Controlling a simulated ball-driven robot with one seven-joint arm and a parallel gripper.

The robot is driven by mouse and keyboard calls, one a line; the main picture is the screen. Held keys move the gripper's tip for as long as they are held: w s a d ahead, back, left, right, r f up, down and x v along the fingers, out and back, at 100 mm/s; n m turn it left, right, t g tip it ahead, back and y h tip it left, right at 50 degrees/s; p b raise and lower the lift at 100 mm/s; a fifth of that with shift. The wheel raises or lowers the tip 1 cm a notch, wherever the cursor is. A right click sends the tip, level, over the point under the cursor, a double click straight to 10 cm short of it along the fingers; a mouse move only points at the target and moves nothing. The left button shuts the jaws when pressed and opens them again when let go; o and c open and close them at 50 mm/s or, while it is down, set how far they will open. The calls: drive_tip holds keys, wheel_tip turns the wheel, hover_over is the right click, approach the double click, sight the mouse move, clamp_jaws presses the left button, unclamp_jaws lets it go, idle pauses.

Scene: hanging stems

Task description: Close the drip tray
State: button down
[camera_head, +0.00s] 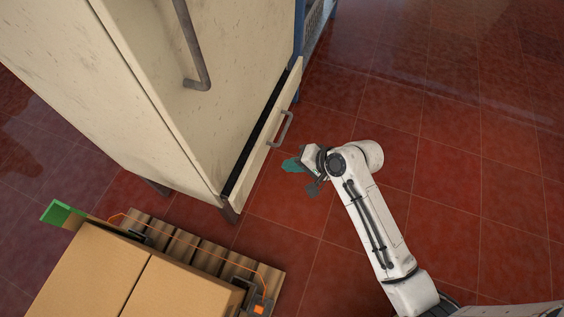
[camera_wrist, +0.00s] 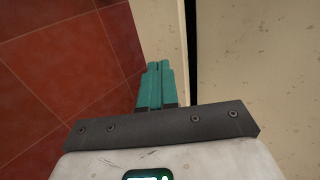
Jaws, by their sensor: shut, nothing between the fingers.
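The drip tray (camera_head: 262,136) is a cream drawer low on the front of a worn cream cabinet (camera_head: 190,90). It stands partly open, with a dark gap (camera_head: 255,135) between its front panel and the cabinet. A grey bar handle (camera_head: 286,129) is on its front. My gripper (camera_head: 290,165) has teal fingers and is shut and empty, just outside the tray front, below the handle in the head view. In the wrist view the shut fingers (camera_wrist: 154,84) lie beside the tray's cream front edge (camera_wrist: 162,35). I cannot tell whether they touch it.
A wooden pallet (camera_head: 190,250) with cardboard boxes (camera_head: 120,275) and an orange strap stands at the lower left, near the cabinet's corner. A larger grey handle (camera_head: 191,45) is on the cabinet door above. The red tiled floor (camera_head: 440,120) to the right is clear.

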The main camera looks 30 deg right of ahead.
sight(251, 161)
drive_tip(key=w+a+f+b, duration=0.1)
drive_tip(key=w, duration=0.1)
drive_tip(key=w+a+f+b, duration=0.1)
drive_tip(key=w+a+f, duration=0.1)
drive_tip(key=w, duration=0.1)
drive_tip(key=w+a+f+b, duration=0.2)
drive_tip(key=shift+w+a, duration=0.15)
drive_tip(key=shift+w, duration=0.1)
drive_tip(key=shift+w+a+r+p, duration=0.25)
drive_tip(key=shift+w+a+p, duration=0.25)
drive_tip(key=shift+w, duration=0.1)
drive_tip(key=shift+w+a+f, duration=0.2)
drive_tip(key=shift+w+a, duration=0.05)
drive_tip(key=shift+w, duration=0.2)
drive_tip(key=shift+s, duration=0.1)
